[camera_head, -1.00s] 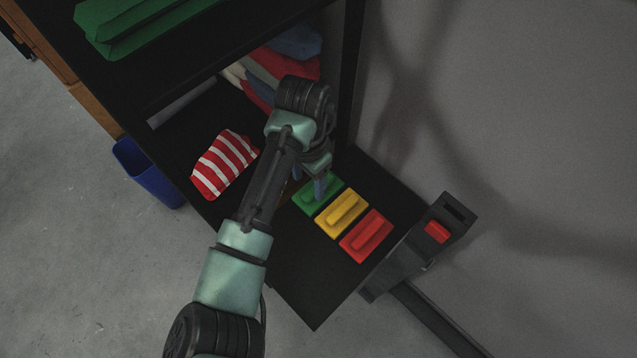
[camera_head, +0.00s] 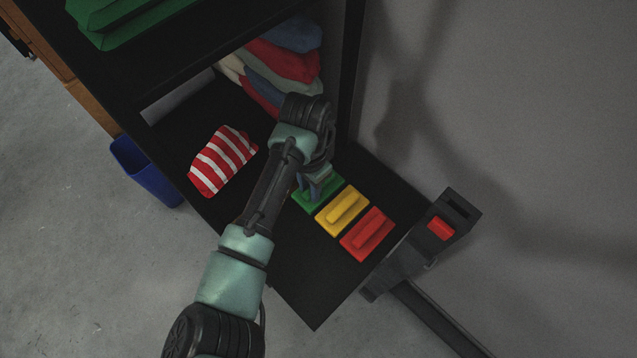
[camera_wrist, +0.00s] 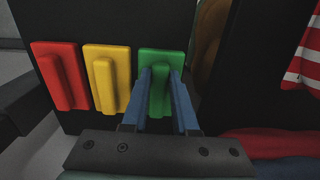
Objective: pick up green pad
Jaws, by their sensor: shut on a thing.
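The green pad (camera_head: 312,198) lies on the black shelf, at the end of a row of three pads, partly hidden by my gripper in the head view. The wrist view shows the green pad (camera_wrist: 161,62) with a raised handle along its middle. My gripper (camera_wrist: 163,76) has its two blue fingers on either side of that handle, shut on it. In the head view my gripper (camera_head: 312,192) reaches down from above onto the pad. The pad appears to rest on the shelf still.
A yellow pad (camera_head: 342,210) lies close beside the green one, with a red pad (camera_head: 368,234) beyond it. A red-and-white striped cloth (camera_head: 223,162) lies to the left. Folded cloths (camera_head: 290,62) are stacked behind. A black device with a red button (camera_head: 440,228) stands at the right.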

